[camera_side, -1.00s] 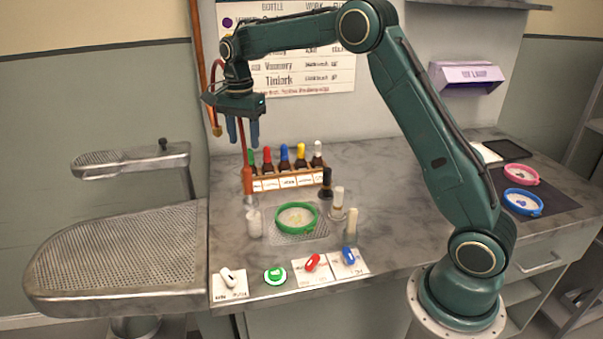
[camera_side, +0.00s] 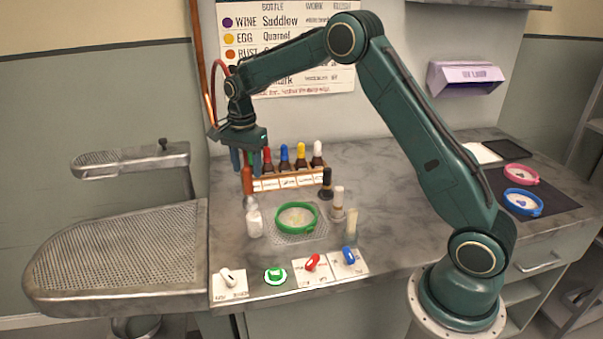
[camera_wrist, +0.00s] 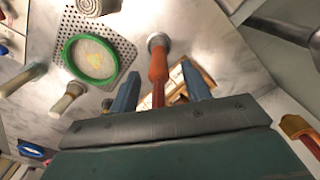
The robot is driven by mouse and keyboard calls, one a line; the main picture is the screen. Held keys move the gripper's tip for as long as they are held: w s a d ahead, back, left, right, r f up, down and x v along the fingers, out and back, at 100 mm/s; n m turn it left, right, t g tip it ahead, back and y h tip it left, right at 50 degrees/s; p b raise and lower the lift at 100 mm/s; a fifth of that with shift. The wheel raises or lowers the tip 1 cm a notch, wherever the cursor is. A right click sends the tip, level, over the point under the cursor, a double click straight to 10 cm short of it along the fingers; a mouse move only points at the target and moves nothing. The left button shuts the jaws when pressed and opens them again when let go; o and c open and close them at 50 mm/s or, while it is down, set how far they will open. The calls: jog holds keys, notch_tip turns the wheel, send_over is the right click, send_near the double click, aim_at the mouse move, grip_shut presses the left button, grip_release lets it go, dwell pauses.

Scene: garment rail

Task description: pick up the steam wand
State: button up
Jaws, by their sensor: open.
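The steam wand (camera_side: 247,182) has a rust-orange handle and a metal lower end. It stands upright at the left of the bench, in front of the bottle rack. In the wrist view the wand's handle (camera_wrist: 158,68) shows between my two blue fingers and runs down to a round metal end. My gripper (camera_side: 246,168) is open, with its fingers around the top of the wand. The wrist view also shows my gripper's fingers (camera_wrist: 160,82) spread apart, with a gap to the handle on each side. Whether a finger touches the wand I cannot tell.
A rack (camera_side: 290,180) with several colour-capped bottles stands just right of the wand. A copper pipe (camera_side: 204,90) runs down the wall at left. A perforated metal board (camera_side: 120,250) lies left.

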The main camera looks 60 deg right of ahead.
aim_at(248, 180)
jog(key=shift+s+f, duration=0.1)
jog(key=shift+f, duration=2.3)
grip_shut()
